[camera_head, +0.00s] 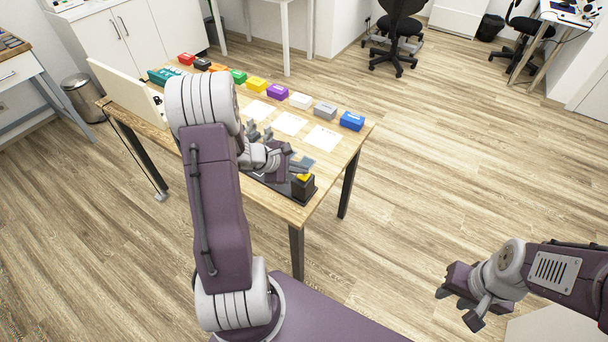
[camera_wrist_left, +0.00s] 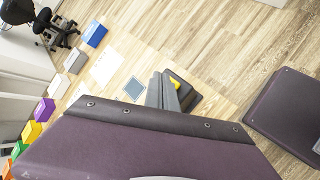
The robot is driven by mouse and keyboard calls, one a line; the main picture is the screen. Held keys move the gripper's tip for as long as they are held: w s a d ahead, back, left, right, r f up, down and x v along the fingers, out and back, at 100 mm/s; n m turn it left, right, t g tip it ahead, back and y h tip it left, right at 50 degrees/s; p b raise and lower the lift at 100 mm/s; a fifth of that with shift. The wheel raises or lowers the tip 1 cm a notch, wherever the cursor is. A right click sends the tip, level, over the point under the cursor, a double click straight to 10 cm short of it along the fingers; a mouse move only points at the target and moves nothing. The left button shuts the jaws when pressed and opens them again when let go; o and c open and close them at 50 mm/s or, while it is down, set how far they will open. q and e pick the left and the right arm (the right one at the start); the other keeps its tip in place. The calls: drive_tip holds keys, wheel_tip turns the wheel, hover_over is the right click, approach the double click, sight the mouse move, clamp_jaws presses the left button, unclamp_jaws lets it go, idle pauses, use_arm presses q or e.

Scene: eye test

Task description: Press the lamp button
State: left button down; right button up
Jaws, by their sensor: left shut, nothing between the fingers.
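A yellow button (camera_head: 304,177) sits on a black box (camera_head: 303,191) at the table's near right corner. My right gripper (camera_head: 458,306) is open and empty, off to the right over the floor, away from the table.
The wooden table (camera_head: 345,143) carries a row of coloured boxes, such as a blue box (camera_head: 352,121) and a purple box (camera_head: 277,91), along its far edge. White sheets (camera_head: 323,137) lie before them. A blue-grey square (camera_wrist_left: 134,88) lies near the button. My left arm hides part of the table.

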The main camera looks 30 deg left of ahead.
sight(301, 176)
use_arm(q)
drive_tip(key=shift+f+b, duration=0.45)
drive_tip(key=shift+r, duration=0.5)
drive_tip(key=shift+r+p, duration=0.1)
drive_tip(key=shift+p, duration=0.2)
wheel_tip(301, 176, up, 6)
drive_tip(key=p, duration=0.4)
